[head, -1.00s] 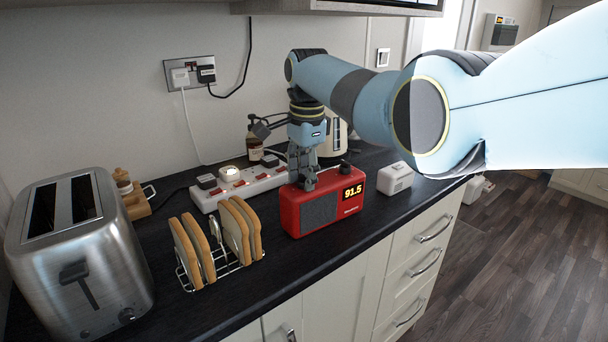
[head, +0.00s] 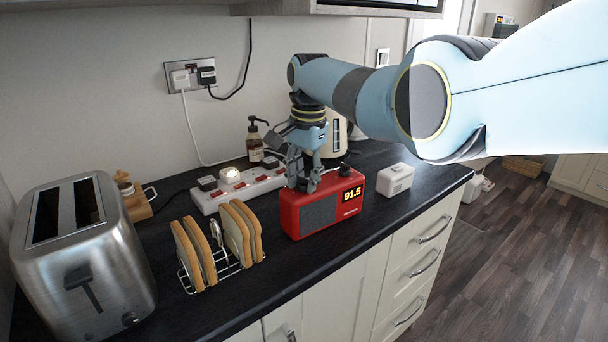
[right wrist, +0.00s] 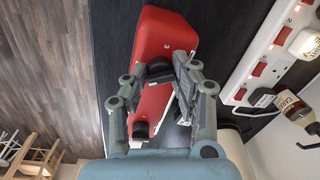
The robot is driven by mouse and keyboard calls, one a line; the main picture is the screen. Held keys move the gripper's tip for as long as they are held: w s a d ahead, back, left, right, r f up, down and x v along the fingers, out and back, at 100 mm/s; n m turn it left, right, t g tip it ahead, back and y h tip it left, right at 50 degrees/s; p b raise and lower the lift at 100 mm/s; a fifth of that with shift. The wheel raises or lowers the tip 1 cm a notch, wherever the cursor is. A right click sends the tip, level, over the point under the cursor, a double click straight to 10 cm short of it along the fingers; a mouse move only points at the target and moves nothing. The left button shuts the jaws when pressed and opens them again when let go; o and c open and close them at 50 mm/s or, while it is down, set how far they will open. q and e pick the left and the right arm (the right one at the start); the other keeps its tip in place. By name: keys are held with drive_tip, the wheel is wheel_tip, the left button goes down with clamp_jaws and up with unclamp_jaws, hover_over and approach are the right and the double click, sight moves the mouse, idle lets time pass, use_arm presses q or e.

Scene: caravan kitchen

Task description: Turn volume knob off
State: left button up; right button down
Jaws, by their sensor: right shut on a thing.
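The red radio (head: 323,208) stands upright on the worktop, with a grey speaker grille and a lit display (head: 352,193) reading 91.5. One black knob (head: 344,170) is on its top at the right end. My right gripper (head: 307,186) points down at the left end of the radio's top. In the right wrist view its fingers (right wrist: 166,70) are shut on a dark knob (right wrist: 158,67) on the red top, which they partly hide. The free knob (right wrist: 140,130) shows closer to the camera. My left gripper is not in view.
A toaster (head: 85,262) and a toast rack (head: 212,274) with bread stand to the left. Behind the radio are a white power strip (head: 250,187), a brown bottle (head: 254,145) and a kettle (head: 335,137). A small white box (head: 396,179) sits right of the radio.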

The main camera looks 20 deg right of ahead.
drive_tip(key=n, duration=0.6)
drive_tip(key=shift+w+n, duration=0.1)
drive_tip(key=shift+n, duration=0.2)
drive_tip(key=n+b, duration=0.1)
drive_tip(key=n, duration=0.2)
drive_tip(key=shift+n+g+b, duration=0.3)
drive_tip(key=n+b, duration=0.1)
drive_tip(key=n, duration=0.2)
drive_tip(key=shift+n, duration=0.3)
drive_tip(key=n+b, duration=0.2)
drive_tip(key=n, duration=0.2)
drive_tip(key=shift+n+b, duration=0.3)
drive_tip(key=n+b, duration=0.1)
drive_tip(key=n, duration=0.2)
drive_tip(key=shift+w+n+g, duration=0.1)
drive_tip(key=shift+n+g, duration=0.2)
drive_tip(key=n+b, duration=0.1)
drive_tip(key=n, duration=0.2)
drive_tip(key=shift+n+b, duration=0.45)
drive_tip(key=shift+n, duration=1.45)
